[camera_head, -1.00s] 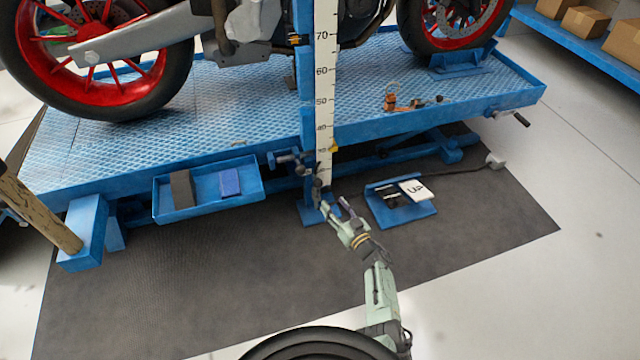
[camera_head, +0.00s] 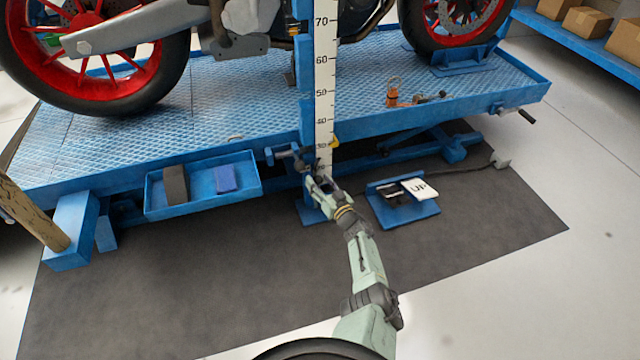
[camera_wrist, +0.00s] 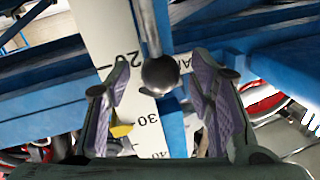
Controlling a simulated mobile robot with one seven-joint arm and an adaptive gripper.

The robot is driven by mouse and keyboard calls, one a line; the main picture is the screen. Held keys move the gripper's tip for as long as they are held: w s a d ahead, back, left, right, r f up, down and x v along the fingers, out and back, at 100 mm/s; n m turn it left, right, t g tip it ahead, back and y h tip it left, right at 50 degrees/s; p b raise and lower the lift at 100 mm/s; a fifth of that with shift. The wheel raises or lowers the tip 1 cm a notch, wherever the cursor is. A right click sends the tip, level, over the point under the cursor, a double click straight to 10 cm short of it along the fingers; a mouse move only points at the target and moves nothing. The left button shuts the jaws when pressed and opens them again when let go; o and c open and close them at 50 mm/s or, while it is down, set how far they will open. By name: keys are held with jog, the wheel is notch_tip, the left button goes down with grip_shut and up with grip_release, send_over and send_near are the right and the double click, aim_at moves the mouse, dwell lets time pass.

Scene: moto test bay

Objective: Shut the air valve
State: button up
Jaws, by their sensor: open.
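The air valve (camera_head: 284,154) is a small dark fitting on the lift's blue front edge, left of the white scale post. In the wrist view a metal lever with a round dark ball knob (camera_wrist: 160,74) comes down from the top. I take it to be the valve's handle. My gripper (camera_head: 317,176) is at the foot of the scale post, close to the valve. In the wrist view its two purple-padded fingers (camera_wrist: 160,88) are open, one on each side of the knob, with gaps to both. Whether the knob is fully between the pads is unclear.
The white scale (camera_head: 324,85) stands right behind the knob, with a yellow pointer (camera_head: 335,142). A blue tray (camera_head: 202,185) hangs to the left. A pedal box marked UP (camera_head: 405,200) lies on the dark mat (camera_head: 250,290) to the right. A motorcycle stands on the lift (camera_head: 240,90).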

jog(key=shift+c, duration=0.4)
grip_shut()
dwell(0.4)
